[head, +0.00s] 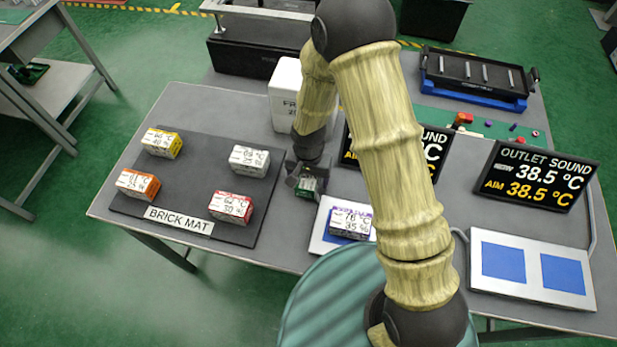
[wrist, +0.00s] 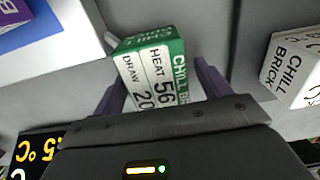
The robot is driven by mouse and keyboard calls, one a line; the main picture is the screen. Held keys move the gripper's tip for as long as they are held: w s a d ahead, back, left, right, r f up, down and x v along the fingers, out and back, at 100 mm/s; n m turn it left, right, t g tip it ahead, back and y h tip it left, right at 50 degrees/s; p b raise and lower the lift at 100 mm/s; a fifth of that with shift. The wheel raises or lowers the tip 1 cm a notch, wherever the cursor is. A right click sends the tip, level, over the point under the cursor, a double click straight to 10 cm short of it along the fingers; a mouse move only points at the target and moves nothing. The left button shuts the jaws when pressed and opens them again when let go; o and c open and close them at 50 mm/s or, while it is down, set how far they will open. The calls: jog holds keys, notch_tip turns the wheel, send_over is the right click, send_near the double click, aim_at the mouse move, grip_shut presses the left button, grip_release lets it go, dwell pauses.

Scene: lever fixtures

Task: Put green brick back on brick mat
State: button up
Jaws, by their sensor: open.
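The green brick (head: 307,185), with a white labelled face, is on the grey table between the brick mat and a white panel. The dark brick mat (head: 186,180) lies to its left, labelled at its front edge. My gripper (head: 306,178) points down at the green brick. In the wrist view, the green brick (wrist: 152,70) sits between the two purple fingers of my gripper (wrist: 156,82), which are open around it. I cannot tell whether either finger touches it.
On the mat are yellow (head: 161,143), white (head: 249,160), orange (head: 138,184) and red (head: 231,206) bricks; its middle is bare. A purple brick (head: 350,222) sits on the white panel (head: 322,238) to the right. A white box (head: 285,95) stands behind, display screens (head: 535,176) to the right.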

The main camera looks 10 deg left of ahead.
jog(key=shift+f, duration=0.25)
dwell(0.3)
jog(key=shift+c, duration=0.3)
jog(key=c, duration=1.3)
jog(key=shift+r, duration=0.15)
jog(key=shift+r, duration=0.3)
jog(key=shift+w+r, duration=0.15)
jog(key=shift+r, duration=0.15)
notch_tip(320, 180, up, 9)
jog(key=shift+r+b, duration=0.1)
jog(key=shift+b, duration=0.25)
